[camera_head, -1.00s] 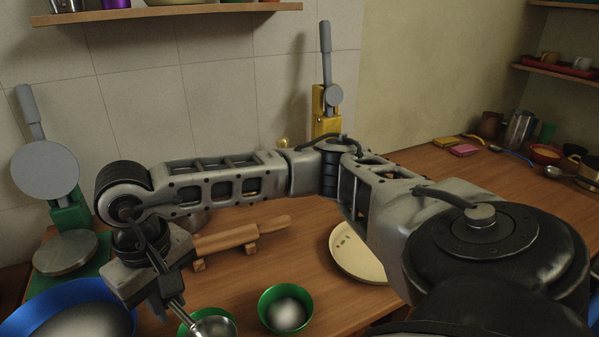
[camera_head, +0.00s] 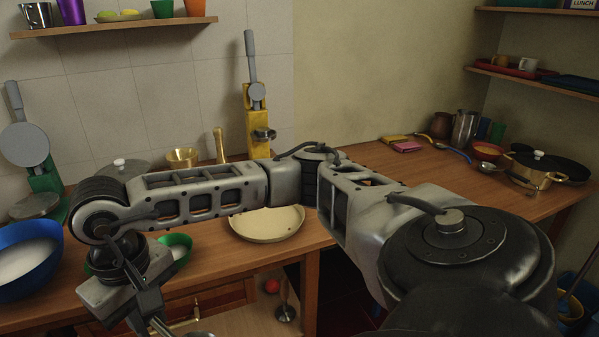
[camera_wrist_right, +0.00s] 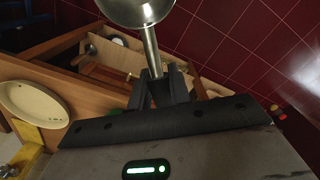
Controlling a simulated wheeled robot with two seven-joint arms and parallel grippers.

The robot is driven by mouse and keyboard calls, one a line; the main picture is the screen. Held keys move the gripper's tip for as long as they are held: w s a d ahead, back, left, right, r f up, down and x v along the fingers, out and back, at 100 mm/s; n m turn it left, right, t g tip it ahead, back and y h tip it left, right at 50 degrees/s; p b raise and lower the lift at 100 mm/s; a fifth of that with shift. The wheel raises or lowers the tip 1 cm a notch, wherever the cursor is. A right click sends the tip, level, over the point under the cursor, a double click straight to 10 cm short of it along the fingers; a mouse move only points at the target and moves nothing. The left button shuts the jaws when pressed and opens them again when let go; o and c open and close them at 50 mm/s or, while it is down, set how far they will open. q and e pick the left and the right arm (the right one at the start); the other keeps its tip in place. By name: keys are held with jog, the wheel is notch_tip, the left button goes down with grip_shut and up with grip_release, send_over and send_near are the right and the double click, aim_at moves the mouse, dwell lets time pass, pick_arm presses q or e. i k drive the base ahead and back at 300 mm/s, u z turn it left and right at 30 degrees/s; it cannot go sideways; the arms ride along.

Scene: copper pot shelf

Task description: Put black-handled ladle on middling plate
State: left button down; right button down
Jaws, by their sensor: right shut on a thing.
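A metal ladle is held by my right gripper (camera_head: 156,318), low at the left of the head view. In the right wrist view the gripper (camera_wrist_right: 167,92) is shut on the ladle's shiny shaft (camera_wrist_right: 151,52), with its round bowl (camera_wrist_right: 137,8) cut by the top edge. The handle's colour is hidden by the fingers. A cream plate (camera_head: 268,226) lies on the counter near its front edge, right of the gripper; it also shows in the right wrist view (camera_wrist_right: 36,108). The ladle is apart from it. My left gripper is not in view.
A green bowl (camera_head: 178,250) and a blue bowl (camera_head: 24,268) stand on the left counter. A yellow press (camera_head: 258,132) stands behind the plate. Below the counter is an open shelf (camera_head: 262,318) with a ladle-like utensil (camera_head: 286,311). A pot (camera_head: 540,168) stands at right.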

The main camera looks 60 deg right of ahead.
aim_at(280, 216)
jog(key=z, duration=1.45)
jog(key=i, duration=0.95)
jog(key=u, duration=0.1)
